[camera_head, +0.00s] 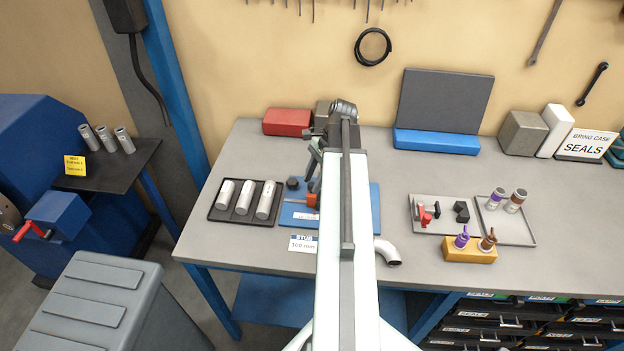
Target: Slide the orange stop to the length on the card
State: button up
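The orange stop (312,200) sits on a blue board (368,205), close to a thin rail that runs left from it. My arm hides part of the board and of the stop's right side. A white card (303,244) with a blue heading lies at the board's front edge; it seems to read "STUB" and a length in mm, with digits too small to be sure of. My gripper (313,181) points down just above or behind the stop. Its fingers are small and partly hidden, so contact and opening cannot be told.
A black tray with several silver cylinders (244,199) lies left of the board. A red box (287,122) stands behind it. Grey trays (447,201) and an orange block (468,252) are further right. Bench between is clear.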

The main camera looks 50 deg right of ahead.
jog(key=shift+a, duration=0.15)
jog(key=shift+r, duration=0.1)
jog(key=w+p+v, duration=0.1)
jog(key=p+v, duration=0.6)
jog(key=shift+s+r, duration=0.25)
jog(key=shift+s, duration=0.3)
